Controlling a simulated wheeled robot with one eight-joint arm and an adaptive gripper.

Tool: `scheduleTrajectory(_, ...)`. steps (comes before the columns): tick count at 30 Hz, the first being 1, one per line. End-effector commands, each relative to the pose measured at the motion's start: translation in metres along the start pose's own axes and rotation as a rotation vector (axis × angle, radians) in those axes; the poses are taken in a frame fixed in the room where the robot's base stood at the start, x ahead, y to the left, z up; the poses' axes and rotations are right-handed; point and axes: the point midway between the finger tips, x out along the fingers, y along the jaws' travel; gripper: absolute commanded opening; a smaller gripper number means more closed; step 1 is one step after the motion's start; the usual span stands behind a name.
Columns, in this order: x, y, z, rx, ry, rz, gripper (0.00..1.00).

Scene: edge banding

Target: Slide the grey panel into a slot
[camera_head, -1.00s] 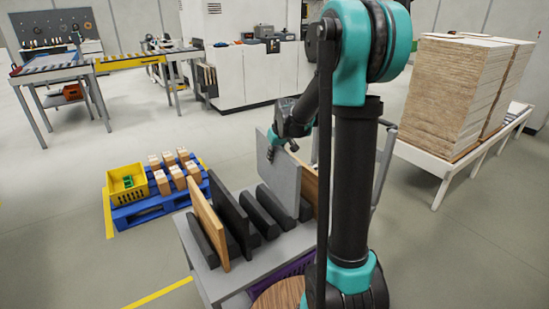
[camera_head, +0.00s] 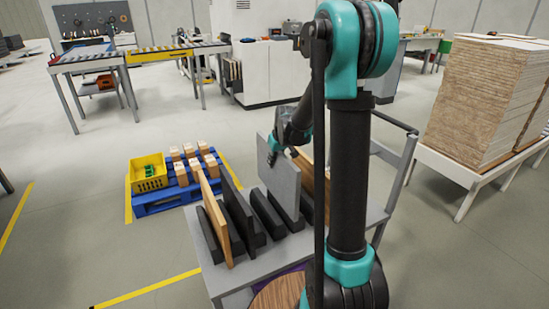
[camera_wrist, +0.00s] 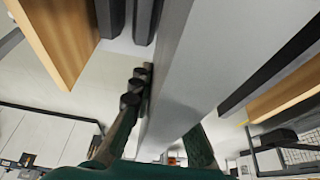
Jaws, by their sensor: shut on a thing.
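The grey panel (camera_head: 281,182) stands upright on the cart, among the dark ridged bars (camera_head: 268,212) that form the slots. My gripper (camera_head: 274,155) is shut on its upper edge. In the wrist view the grey panel (camera_wrist: 205,75) runs between the two fingers of my gripper (camera_wrist: 168,125), one finger on each face. Dark bars lie on both sides of the panel there, with gaps between. The panel's lower edge is partly hidden by a bar, so I cannot tell how deep it sits.
A wooden panel (camera_head: 213,215) and a black panel (camera_head: 236,208) stand in the cart's left slots. Another wooden panel (camera_head: 304,172) stands close on the right, partly hidden by my arm. A blue pallet (camera_head: 160,202) with a yellow crate (camera_head: 149,174) is left of the cart.

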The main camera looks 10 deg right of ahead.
Motion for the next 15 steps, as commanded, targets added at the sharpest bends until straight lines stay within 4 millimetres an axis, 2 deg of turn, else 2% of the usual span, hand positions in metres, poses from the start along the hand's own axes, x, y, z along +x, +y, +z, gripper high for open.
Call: scheduleTrajectory(15,0.037,0.0,0.014,0.0,0.001,0.0,0.0)
